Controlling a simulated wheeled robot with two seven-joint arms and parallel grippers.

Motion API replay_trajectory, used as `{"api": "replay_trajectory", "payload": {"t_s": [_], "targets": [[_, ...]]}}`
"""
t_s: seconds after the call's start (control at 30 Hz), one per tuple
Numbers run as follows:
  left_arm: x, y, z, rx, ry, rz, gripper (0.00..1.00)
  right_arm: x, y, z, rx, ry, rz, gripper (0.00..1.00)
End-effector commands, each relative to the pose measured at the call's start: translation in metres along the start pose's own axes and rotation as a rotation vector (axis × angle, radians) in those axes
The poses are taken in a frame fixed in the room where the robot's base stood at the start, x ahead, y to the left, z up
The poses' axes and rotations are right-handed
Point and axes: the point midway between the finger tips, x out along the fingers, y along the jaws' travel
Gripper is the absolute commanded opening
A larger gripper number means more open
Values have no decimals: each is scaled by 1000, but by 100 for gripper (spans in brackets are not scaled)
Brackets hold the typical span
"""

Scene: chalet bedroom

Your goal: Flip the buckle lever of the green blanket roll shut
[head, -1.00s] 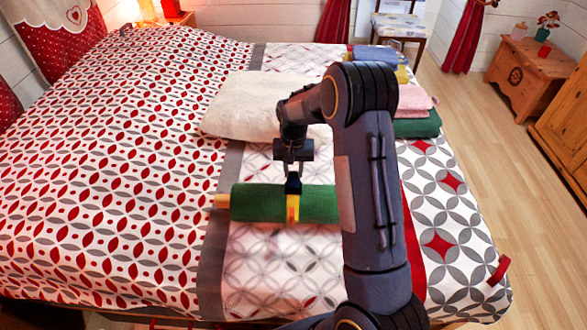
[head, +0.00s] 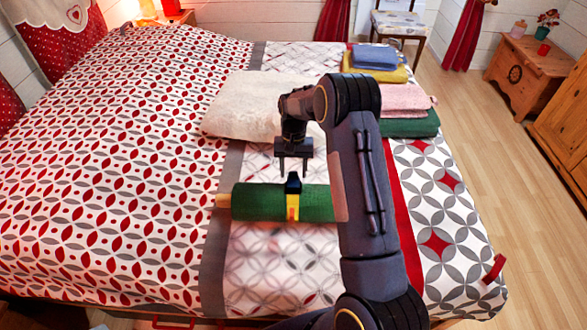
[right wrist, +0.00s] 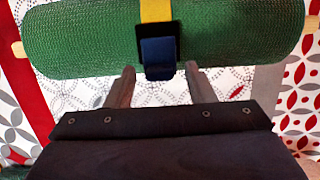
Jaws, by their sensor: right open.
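The green blanket roll (head: 262,203) lies across the bed, with a yellow strap (head: 292,208) around its middle. The dark blue buckle lever (head: 293,183) rises above the roll's top edge in the head view. In the right wrist view the lever (right wrist: 158,60) juts from a black buckle plate (right wrist: 142,36) toward the camera, apart from the roll's surface at its free end. My right gripper (head: 293,168) is open and empty just above the lever. In the right wrist view its fingers (right wrist: 160,70) stand either side of the lever's end, with gaps. My left gripper is out of view.
A cream blanket (head: 245,108) lies beyond the roll. Folded pink (head: 403,98) and green (head: 410,124) cloths and a blue-and-yellow stack (head: 375,60) lie on the bed's right side. My right arm covers the roll's right end in the head view. The bed left of the roll is clear.

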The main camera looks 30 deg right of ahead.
Motion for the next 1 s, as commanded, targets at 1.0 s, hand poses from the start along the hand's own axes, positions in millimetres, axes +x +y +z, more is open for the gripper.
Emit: {"api": "replay_trajectory", "payload": {"t_s": [1.0], "targets": [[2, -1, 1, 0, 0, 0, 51, -78, 0, 0, 0, 0, 0, 49]]}}
